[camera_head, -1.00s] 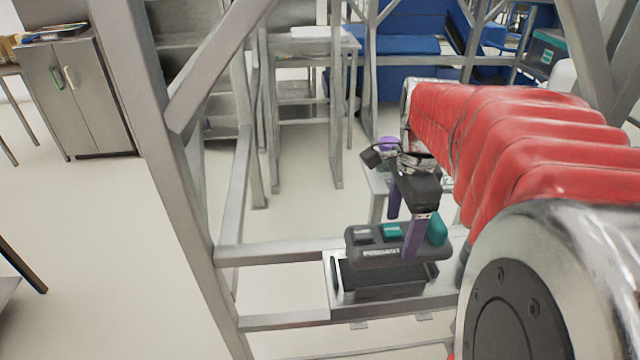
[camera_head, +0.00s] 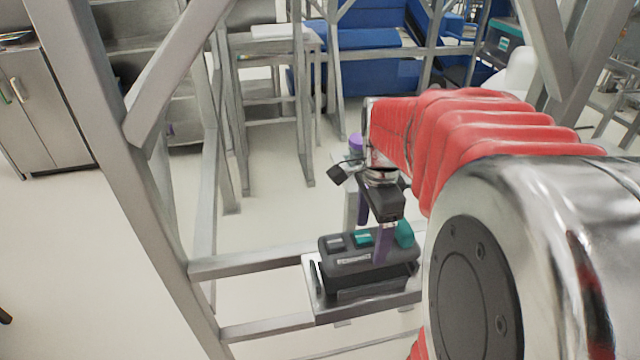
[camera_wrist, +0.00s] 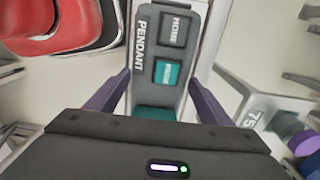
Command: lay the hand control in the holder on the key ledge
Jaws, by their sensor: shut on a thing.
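The hand control (camera_head: 345,262) is a dark grey box marked PENDANT, with grey and teal buttons. My gripper (camera_head: 373,236) is shut on it, one purple finger on each side. In the wrist view the hand control (camera_wrist: 146,70) lies lengthwise between the purple fingers (camera_wrist: 160,97). The holder (camera_head: 372,291) is a black tray on the light metal key ledge (camera_head: 335,315). The hand control sits over the holder and hides its back part and most of its inside. I cannot tell whether they touch.
Grey frame posts and bars (camera_head: 140,170) stand left of the ledge, with a crossbar (camera_head: 245,262) running to it. A small stand with a purple-topped thing (camera_head: 355,141) is behind my gripper. A grey cabinet (camera_head: 45,110) is at far left.

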